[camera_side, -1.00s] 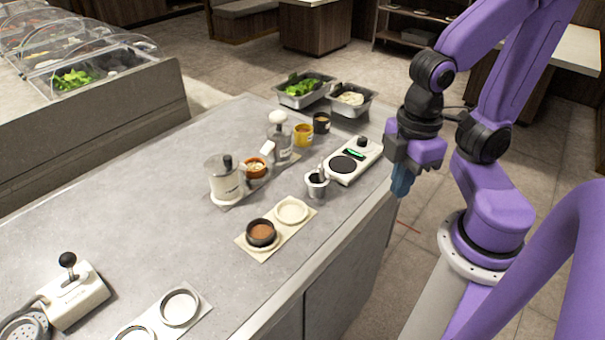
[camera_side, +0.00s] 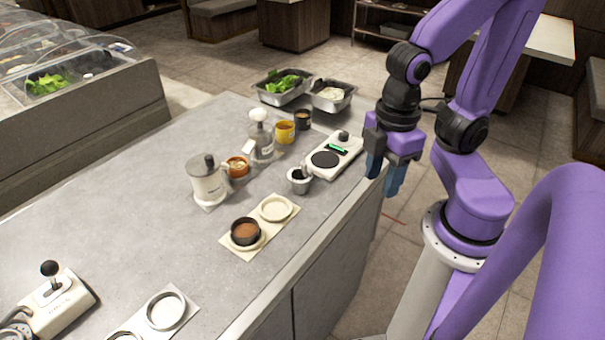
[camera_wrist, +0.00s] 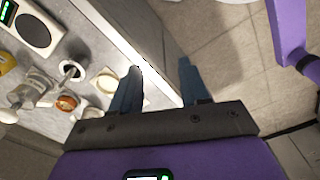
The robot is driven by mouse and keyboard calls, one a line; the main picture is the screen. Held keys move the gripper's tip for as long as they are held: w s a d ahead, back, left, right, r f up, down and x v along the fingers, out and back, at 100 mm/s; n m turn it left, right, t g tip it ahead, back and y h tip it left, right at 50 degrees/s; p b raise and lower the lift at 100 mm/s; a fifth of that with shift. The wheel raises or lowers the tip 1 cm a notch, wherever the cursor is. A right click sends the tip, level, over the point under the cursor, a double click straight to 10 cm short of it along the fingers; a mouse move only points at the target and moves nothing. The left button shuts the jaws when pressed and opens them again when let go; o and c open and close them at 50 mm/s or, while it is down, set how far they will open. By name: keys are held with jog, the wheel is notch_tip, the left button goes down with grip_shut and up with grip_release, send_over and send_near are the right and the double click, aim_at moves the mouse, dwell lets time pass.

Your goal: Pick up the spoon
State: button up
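A small metal cup (camera_side: 299,186) stands on the grey counter, left of my gripper. A thin, upright handle-like shape (camera_side: 307,167) shows at its rim; it may be the spoon, but it is too small to be sure. The cup also shows in the wrist view (camera_wrist: 71,73), left of my fingers, with something dark inside. My gripper (camera_side: 383,180) hangs just beyond the counter's right edge, with its blue fingers pointing down. In the wrist view the fingers (camera_wrist: 160,68) are apart with nothing between them.
A white scale (camera_side: 325,160) stands behind the cup. A beige holder (camera_side: 240,252) with a brown sauce bowl (camera_side: 246,232) and an empty well lies in front. A white dispenser (camera_side: 208,184), a glass bottle (camera_side: 262,145) and an orange bowl (camera_side: 238,167) stand to the left.

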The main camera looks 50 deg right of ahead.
notch_tip(320, 180, up, 6)
jog(key=n, duration=0.9)
send_over(304, 153)
jog(key=f, duration=1.2)
jog(key=shift+w+d, duration=0.15)
jog(key=shift+w, duration=0.1)
jog(key=f, duration=0.4)
jog(key=shift+s, duration=0.3)
jog(key=shift+f, duration=0.65)
grip_shut()
